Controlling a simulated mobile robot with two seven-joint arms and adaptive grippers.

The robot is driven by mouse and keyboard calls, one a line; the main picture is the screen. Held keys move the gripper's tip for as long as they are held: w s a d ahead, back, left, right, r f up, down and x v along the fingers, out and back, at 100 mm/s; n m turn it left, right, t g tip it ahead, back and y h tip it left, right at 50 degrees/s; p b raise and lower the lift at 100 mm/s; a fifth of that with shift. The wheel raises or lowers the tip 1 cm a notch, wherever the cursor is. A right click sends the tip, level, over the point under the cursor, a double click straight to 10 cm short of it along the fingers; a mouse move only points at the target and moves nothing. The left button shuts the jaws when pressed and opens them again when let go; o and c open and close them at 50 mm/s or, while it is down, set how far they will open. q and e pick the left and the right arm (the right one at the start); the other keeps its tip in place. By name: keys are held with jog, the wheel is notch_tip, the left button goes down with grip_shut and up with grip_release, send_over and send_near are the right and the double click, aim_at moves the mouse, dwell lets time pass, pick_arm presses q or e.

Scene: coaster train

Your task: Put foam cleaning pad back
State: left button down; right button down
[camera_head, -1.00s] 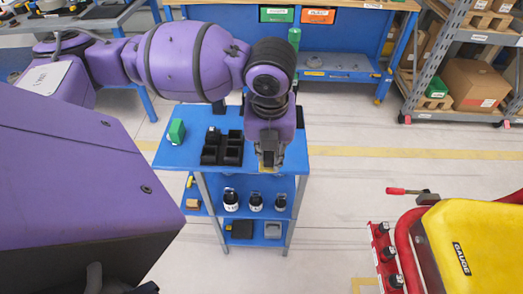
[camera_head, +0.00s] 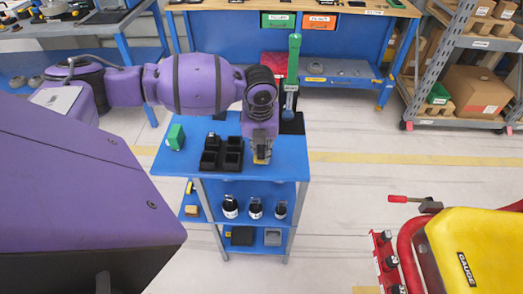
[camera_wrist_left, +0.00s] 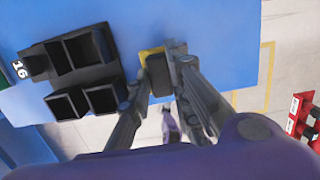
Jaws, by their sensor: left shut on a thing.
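My left gripper (camera_head: 262,156) points down over the front part of the blue cart top (camera_head: 283,172), right of the black compartment tray (camera_head: 222,154). It is shut on a dark block, which I take to be the foam cleaning pad (camera_wrist_left: 160,72). In the left wrist view the block sits between the two fingers, with a yellow patch (camera_wrist_left: 150,53) around it. I cannot tell whether that yellow is part of the pad or a marking on the top, nor whether the pad touches the top. My right gripper is not in view.
The black tray also shows in the left wrist view (camera_wrist_left: 70,82), left of the fingers. A green block (camera_head: 176,137) stands at the cart's left edge. A tall green-topped tool (camera_head: 293,62) stands behind the gripper. Bottles (camera_head: 230,207) stand on the shelf below.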

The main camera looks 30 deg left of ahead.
aim_at(261, 154)
pick_arm(q)
jog(key=shift+f, duration=0.85)
jog(key=c, duration=1.6)
grip_release()
jog(key=shift+f, duration=0.1)
jog(key=r, duration=0.4)
jog(key=s+r, duration=0.1)
jog(key=r, duration=0.3)
jog(key=d+r, duration=0.1)
jog(key=r, duration=0.3)
jog(key=shift+s+p, duration=0.3)
jog(key=shift+s, duration=0.05)
